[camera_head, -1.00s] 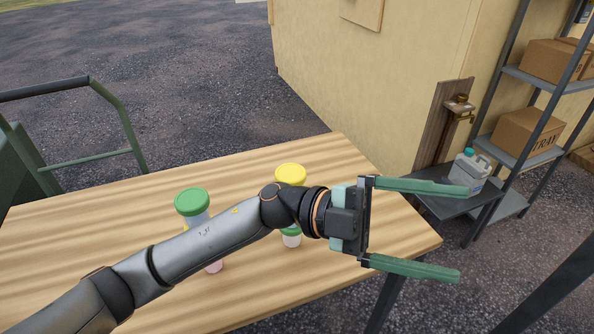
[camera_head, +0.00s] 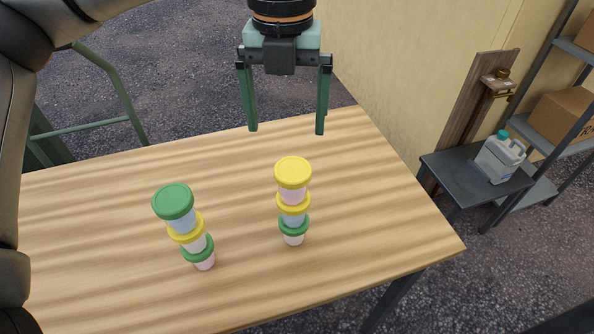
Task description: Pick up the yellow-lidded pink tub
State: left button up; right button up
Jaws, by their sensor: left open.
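The yellow-lidded pink tub (camera_head: 293,172) is the top one of the right-hand stack on the wooden table. Under it in that stack are a yellow-lidded bluish tub (camera_head: 293,203) and a green-lidded pale tub (camera_head: 294,226). My left gripper (camera_head: 286,131) points down with its two green fingers spread and empty. Its fingertips appear just above the yellow top lid in the picture, apart from it. My right gripper is not in view.
A second stack stands to the left: a green-lidded bluish tub (camera_head: 174,203) over a yellow-lidded pale tub (camera_head: 187,229) and a green-lidded pink tub (camera_head: 199,249). The table (camera_head: 370,230) is otherwise clear.

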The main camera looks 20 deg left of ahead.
aim_at(293, 168)
pick_arm(q)
notch_tip(293, 168, down, 7)
jog(key=shift+s+r+p, duration=0.1)
jog(key=shift+p, duration=0.2)
jog(key=f, duration=0.3)
jog(key=f+p, duration=0.1)
jog(key=shift+w+d+f, duration=0.15)
jog(key=shift+w+d, duration=0.1)
jog(key=shift+d, duration=0.15)
jog(key=shift+f, duration=0.55)
jog(key=c, duration=1.3)
